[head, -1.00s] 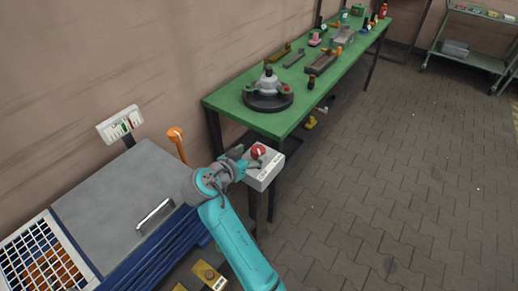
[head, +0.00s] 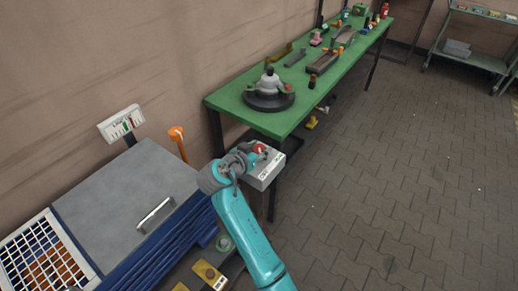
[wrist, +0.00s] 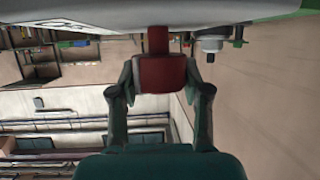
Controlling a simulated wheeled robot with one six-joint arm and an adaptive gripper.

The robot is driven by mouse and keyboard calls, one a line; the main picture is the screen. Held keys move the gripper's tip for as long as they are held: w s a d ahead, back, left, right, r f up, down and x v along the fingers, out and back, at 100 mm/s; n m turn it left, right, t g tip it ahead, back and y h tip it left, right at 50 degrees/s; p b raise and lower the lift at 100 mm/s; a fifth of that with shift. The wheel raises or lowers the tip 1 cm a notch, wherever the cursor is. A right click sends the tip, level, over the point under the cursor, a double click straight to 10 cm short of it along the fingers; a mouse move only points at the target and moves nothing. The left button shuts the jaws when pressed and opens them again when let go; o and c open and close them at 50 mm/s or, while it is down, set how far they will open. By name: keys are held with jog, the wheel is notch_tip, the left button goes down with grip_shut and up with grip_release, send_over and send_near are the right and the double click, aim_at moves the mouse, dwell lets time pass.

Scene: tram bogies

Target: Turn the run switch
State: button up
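A pale grey control box (head: 266,173) stands by the near end of the green workbench, with a red knob (head: 259,147) on top. The labels on its front are too small to read. My gripper (head: 250,156) is at the box's left side, at the knob, and hides part of it. In the wrist view the red knob (wrist: 160,74) on its stem sits between my two fingertips (wrist: 160,82). They press close on both its sides and look shut on it. The box's pale edge (wrist: 100,17) runs across the top of that view.
The green workbench (head: 225,101) behind the box carries a round dark fixture (head: 268,97) and several parts. A grey-lidded cabinet (head: 110,195) with a handle is at the left, beside an orange-topped post (head: 177,134). The paved floor (head: 400,200) at right is clear.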

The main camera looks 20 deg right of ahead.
jog(key=shift+n+t+y, duration=0.3)
jog(key=shift+n+t, duration=0.1)
jog(key=n+t+y, duration=0.2)
jog(key=n, duration=0.1)
jog(key=shift+s+d+y, duration=0.1)
jog(key=shift+d+y, duration=0.05)
jog(key=shift+y, duration=0.25)
jog(key=n+t+y, duration=0.1)
jog(key=n+y, duration=0.3)
jog(key=shift+t+y, duration=0.3)
jog(key=shift+t, duration=0.1)
jog(key=n+y, duration=0.4)
jog(key=y, duration=0.1)
jog(key=shift+n, duration=0.4)
jog(key=shift+n+g+y, duration=0.9)
jog(key=shift+n+y, duration=0.7)
jog(key=shift+y, duration=0.6)
jog(key=o, duration=1.2)
jog(key=shift+c, duration=0.2)
